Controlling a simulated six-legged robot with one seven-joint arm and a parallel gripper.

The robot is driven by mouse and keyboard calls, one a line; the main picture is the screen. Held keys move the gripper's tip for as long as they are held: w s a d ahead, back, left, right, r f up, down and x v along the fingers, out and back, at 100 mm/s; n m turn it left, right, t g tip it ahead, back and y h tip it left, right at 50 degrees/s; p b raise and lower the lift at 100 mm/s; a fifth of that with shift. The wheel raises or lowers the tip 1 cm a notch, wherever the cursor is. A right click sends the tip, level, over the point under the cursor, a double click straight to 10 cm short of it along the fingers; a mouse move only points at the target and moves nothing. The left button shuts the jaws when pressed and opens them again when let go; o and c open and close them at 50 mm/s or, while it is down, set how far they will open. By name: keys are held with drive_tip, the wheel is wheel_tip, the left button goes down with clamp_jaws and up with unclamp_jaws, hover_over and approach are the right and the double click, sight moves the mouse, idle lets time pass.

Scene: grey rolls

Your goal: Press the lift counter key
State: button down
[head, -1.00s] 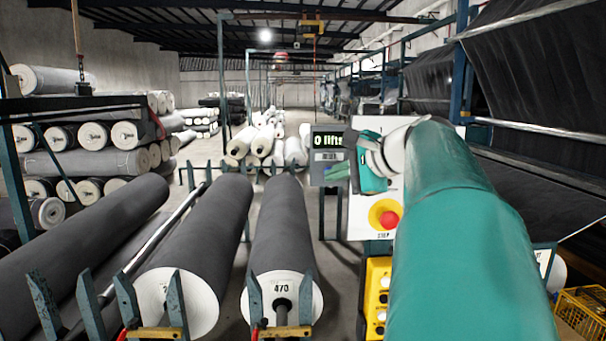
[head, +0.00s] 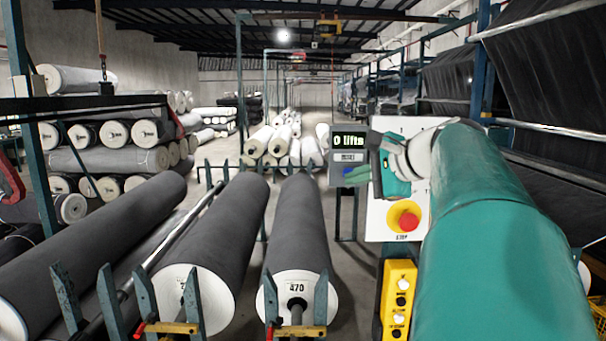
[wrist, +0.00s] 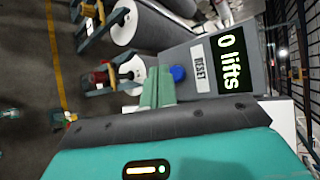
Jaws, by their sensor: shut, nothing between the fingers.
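The lift counter (head: 349,143) is a grey box whose green display reads 0 lifts; it also shows in the wrist view (wrist: 231,62). A white RESET label sits below the display. Beside the label is a round blue key (wrist: 177,73), partly behind my fingers in the head view. My gripper (head: 356,177) is shut and empty, in front of the counter's lower part. In the wrist view its green fingers (wrist: 158,84) lie just beside the blue key. I cannot tell whether they touch it.
A white panel with a red stop button (head: 408,221) stands right of the counter, behind my arm. A yellow control box (head: 398,297) hangs below it. Grey rolls (head: 299,225) lie on racks at the left and front. Dark fabric hangs at the right.

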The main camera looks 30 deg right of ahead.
drive_tip(key=s+a, duration=0.2)
drive_tip(key=s, duration=0.2)
drive_tip(key=shift+s+a, duration=0.1)
drive_tip(key=shift+a, duration=0.3)
idle(0.6)
